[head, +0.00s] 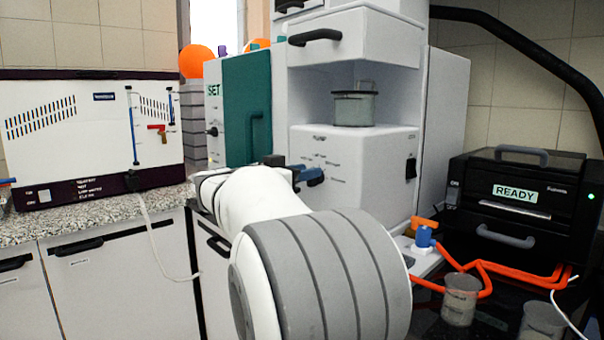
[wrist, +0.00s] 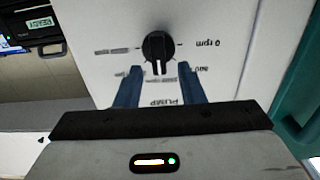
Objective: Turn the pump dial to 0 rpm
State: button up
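The pump dial (wrist: 157,46) is a round black knob with a raised grip bar on a white panel in the wrist view. That view shows the panel upside down. The bar points down in the picture, toward the PUMP lettering (wrist: 163,102). The "0 rpm" mark (wrist: 205,43) is to the dial's right. My gripper (wrist: 160,70) is open, its two blue fingers either side of the bar's lower end, with gaps on both sides. In the head view my gripper (head: 314,174) is at the front of the white pump housing (head: 362,150) and hides the dial.
A teal-sided box (head: 246,105) marked SET stands close left of the pump housing. At right are a black READY machine (head: 515,220), orange tubing (head: 520,274) and a beaker (head: 460,300).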

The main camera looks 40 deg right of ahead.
jog(key=shift+d, duration=0.15)
jog(key=shift+c, duration=0.4)
grip_shut()
jog(key=shift+n, duration=0.4)
jog(key=shift+w+f+n+p, duration=0.25)
jog(key=shift+w+f+n, duration=0.05)
jog(key=shift+n, duration=2.55)
jog(key=shift+w+f+n+p, duration=0.25)
jog(key=shift+w+f+n, duration=0.1)
jog(key=shift+n, duration=2.55)
jog(key=shift+w+f+n+p, duration=0.25)
jog(key=shift+f+n, duration=0.05)
jog(key=shift+n, duration=2.55)
